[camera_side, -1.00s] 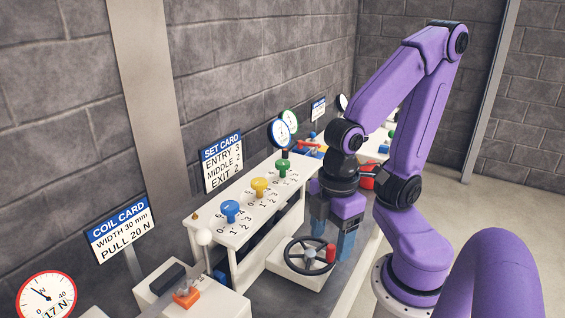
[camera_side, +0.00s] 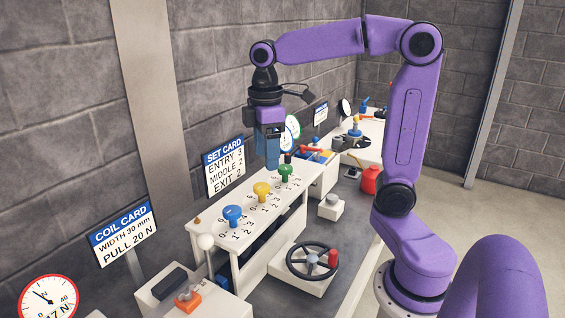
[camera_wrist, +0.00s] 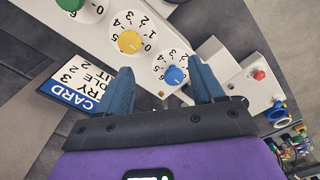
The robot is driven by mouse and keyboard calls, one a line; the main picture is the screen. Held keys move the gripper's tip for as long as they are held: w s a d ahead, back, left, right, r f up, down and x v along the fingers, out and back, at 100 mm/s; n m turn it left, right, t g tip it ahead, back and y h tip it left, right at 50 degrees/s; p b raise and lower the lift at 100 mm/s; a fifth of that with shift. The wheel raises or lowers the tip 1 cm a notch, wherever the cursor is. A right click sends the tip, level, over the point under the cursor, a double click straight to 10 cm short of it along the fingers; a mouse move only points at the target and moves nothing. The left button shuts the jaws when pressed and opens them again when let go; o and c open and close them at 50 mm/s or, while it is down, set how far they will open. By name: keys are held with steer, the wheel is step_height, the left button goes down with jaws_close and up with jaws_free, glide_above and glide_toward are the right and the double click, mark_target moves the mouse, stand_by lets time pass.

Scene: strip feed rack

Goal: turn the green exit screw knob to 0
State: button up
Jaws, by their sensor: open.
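The green knob (camera_side: 285,172) stands at the far end of a row of three on the white rack top (camera_side: 245,238). In the wrist view the green knob (camera_wrist: 70,3) is cut off by the top edge, and its setting cannot be read. My gripper (camera_side: 270,167) points down, raised over the wall side of the rack near the green and yellow knobs. In the wrist view its fingers (camera_wrist: 160,66) are apart with nothing held between them.
The yellow knob (camera_side: 262,190) and blue knob (camera_side: 232,214) stand nearer the camera. The set card (camera_side: 224,166) behind the rack reads EXIT 2. A black handwheel (camera_side: 312,260) stands in front, and a small grey-topped block (camera_side: 331,207) is to the right.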

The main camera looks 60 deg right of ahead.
steer(key=w+d+r+m, duration=0.1)
steer(key=w+d+r, duration=0.3)
steer(key=d, duration=0.4)
glide_toward(283, 167)
step_height(283, 167, down, 8)
steer(key=shift+w+f, duration=0.15)
steer(key=shift+f, duration=0.05)
stand_by(0.4)
steer(key=c, duration=1.1)
